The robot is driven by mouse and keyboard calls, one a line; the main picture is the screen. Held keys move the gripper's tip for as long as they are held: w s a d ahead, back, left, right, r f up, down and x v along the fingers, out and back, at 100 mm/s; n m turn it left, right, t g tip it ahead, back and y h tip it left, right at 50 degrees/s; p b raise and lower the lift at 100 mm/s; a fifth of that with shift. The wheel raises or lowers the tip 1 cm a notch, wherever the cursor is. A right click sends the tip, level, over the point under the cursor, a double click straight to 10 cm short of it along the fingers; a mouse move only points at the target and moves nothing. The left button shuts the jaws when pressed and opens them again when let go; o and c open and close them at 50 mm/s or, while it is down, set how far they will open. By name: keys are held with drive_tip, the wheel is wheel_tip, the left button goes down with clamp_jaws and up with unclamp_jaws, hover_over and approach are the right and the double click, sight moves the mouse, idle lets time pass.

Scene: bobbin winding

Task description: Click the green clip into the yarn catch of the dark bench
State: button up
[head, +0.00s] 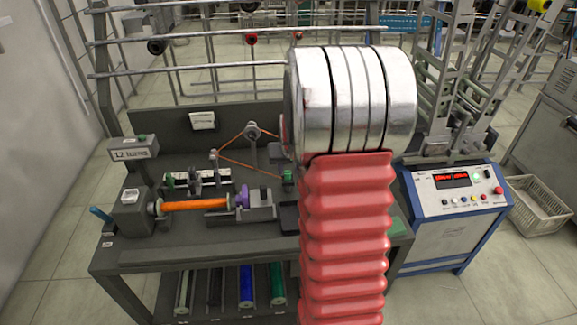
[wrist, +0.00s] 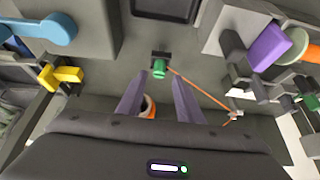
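The dark bench (head: 150,258) stands in front of me in the head view. The green clip (wrist: 159,68) shows in the wrist view just beyond my fingertips, with orange yarn (wrist: 205,92) running from it to the right. It sits against a small dark block (wrist: 162,56), which looks like the yarn catch; I cannot tell whether it is clicked in. In the head view a green piece, likely the clip (head: 287,176), shows beside my arm. My gripper (wrist: 158,82) is open, its two fingers apart with nothing between the tips. My arm hides it in the head view.
An orange-wound bobbin (head: 195,205) lies across the bench front. A yarn guide (head: 253,132) rises at the back. A blue-framed control box (head: 455,195) stands right. A yellow part (wrist: 60,75) is left in the wrist view.

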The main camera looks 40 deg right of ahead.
sight(288, 174)
drive_tip(key=shift+x, duration=3.25)
drive_tip(key=shift+c, duration=0.6)
clamp_jaws()
drive_tip(key=shift+s+r, duration=0.1)
drive_tip(key=shift+r, duration=2.2)
